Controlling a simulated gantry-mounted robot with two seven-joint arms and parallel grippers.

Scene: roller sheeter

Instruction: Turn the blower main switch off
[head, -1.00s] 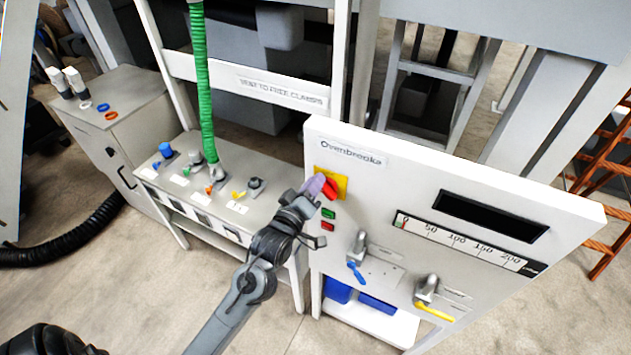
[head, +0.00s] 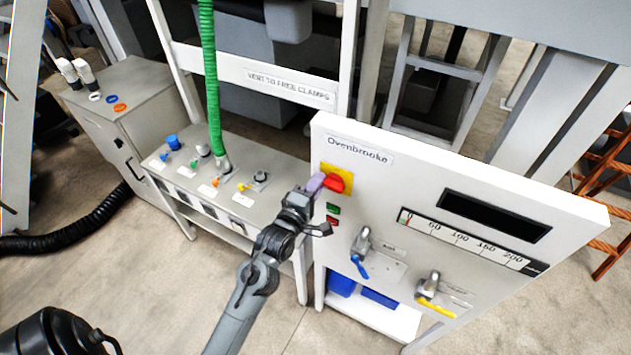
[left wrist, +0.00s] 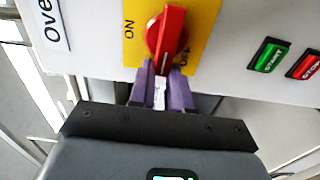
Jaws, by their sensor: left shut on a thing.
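The red rotary switch (head: 337,183) sits on a yellow plate (head: 344,172) at the upper left of the white Ovenbrooke panel (head: 400,180). It also shows in the left wrist view (left wrist: 169,30), its handle running roughly up and down in that picture. "ON" is printed at the plate's left there; lettering under the handle's lower end is partly hidden. My left gripper (head: 318,182) is at the switch, its purple fingers (left wrist: 163,82) shut on the handle's near end. My right gripper is not in view.
Green START (left wrist: 270,55) and red STOP (left wrist: 305,66) buttons lie close beside the plate. Lower on the panel are a blue-handled lever (head: 360,264) and a yellow-handled lever (head: 436,308). A green hose (head: 210,80) rises from the bench (head: 200,177) at left.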

